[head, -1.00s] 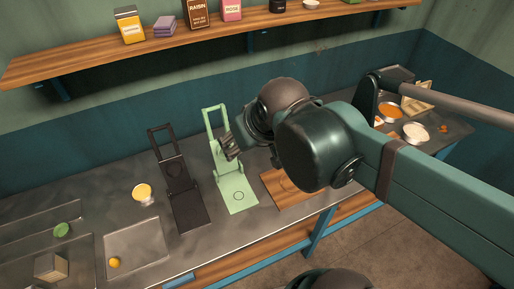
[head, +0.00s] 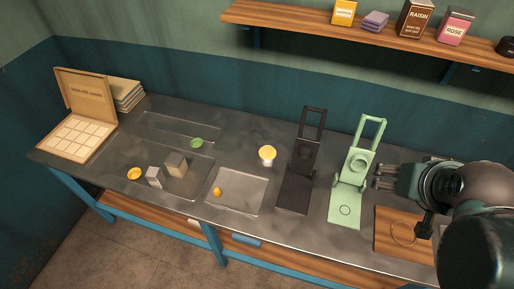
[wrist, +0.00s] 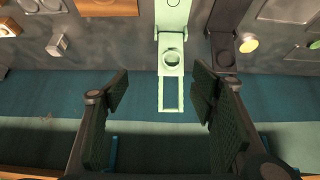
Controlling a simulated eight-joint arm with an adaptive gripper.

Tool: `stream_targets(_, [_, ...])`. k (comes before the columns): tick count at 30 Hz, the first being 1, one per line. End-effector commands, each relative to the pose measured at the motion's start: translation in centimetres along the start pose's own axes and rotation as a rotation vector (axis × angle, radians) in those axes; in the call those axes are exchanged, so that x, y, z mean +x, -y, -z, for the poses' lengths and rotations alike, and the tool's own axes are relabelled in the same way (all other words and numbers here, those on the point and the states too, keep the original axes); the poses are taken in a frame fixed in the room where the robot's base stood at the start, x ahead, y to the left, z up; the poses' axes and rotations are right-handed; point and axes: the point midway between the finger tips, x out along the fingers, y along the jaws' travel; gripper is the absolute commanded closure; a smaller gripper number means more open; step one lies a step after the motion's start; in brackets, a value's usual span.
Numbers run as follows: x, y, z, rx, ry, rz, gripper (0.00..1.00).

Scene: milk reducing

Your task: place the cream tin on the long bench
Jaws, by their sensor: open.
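No thing in view is clearly marked as the cream tin. A small metal tin-like piece (wrist: 57,44) stands at the upper left of the wrist view; I cannot tell what it is. The long bench (head: 250,222) runs across the head view with a grey top. My gripper (head: 380,178) is just right of the pale green press (head: 357,165) in the head view. In the wrist view my gripper (wrist: 160,112) has its fingers wide apart, with nothing between them, facing the green press. My arm hides the bench's right part.
A dark press (head: 302,165), a yellow-topped cup (head: 267,155) and a shallow tray (head: 236,202) stand left of the green press. A wooden board (head: 392,238) lies at right. The shelf (head: 300,30) hangs above. Two pale blocks (head: 176,163) stand farther left.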

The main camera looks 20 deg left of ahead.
Motion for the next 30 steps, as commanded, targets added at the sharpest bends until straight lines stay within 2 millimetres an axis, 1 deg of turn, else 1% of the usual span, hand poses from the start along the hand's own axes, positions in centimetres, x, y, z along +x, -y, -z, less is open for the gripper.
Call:
stream_targets(8, [0.3,0.4,0.2,0.011,0.000,0.010,0.43])
stream_targets(11, [0.8,1.1,0.5,0.030,0.000,0.028,0.43])
stream_targets(14, [1.5,2.3,0.9,0.063,0.001,0.057,0.43])
stream_targets(20, [3.6,5.8,2.2,0.162,0.010,0.141,0.43])
stream_targets(30, [7.4,12.9,4.2,0.358,0.057,0.304,0.43])
